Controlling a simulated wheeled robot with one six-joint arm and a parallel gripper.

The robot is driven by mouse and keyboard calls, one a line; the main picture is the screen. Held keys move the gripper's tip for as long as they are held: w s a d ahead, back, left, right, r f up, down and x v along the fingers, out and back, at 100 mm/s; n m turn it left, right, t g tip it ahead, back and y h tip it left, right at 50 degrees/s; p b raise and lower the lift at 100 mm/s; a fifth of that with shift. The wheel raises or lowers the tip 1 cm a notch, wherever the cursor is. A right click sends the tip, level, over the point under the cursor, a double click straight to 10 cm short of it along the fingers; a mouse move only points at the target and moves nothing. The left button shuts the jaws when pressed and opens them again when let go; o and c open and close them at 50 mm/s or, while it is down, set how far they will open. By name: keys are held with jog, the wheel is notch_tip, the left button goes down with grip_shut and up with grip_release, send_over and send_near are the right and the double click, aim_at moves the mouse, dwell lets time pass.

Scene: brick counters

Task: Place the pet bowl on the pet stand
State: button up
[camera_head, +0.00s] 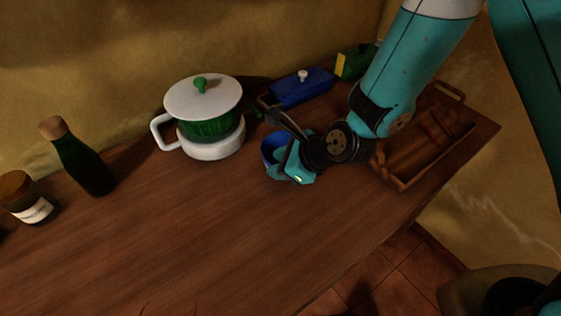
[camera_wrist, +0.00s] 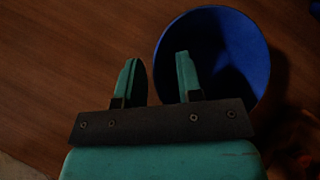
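A deep blue bowl, which I take as the pet bowl (camera_head: 268,148), stands on the wooden counter, partly hidden behind my gripper (camera_head: 291,167). In the wrist view the blue bowl (camera_wrist: 258,50) is at the upper right. My gripper (camera_wrist: 157,57) is open there, with the bowl's left rim between its two teal fingers. The right finger overlaps the bowl's opening and the left finger is outside it. I cannot tell whether either finger touches the bowl. I cannot make out for sure which thing is the pet stand.
A green pot with white lid (camera_head: 203,101) stands left of my gripper on a white base. A blue lidded dish (camera_head: 300,88) and a green-yellow box (camera_head: 354,63) are behind. A wooden tray (camera_head: 404,186) is right. A bottle (camera_head: 84,162) and jar (camera_head: 28,198) stand left. The front counter is clear.

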jog(key=shift+r, duration=0.15)
jog(key=shift+d+r, duration=0.15)
jog(key=b+v, duration=0.3)
jog(key=v, duration=0.8)
jog(key=shift+s+d+r+b, duration=0.15)
jog(key=shift+d+r+b, duration=0.05)
jog(key=shift+d+b, duration=0.1)
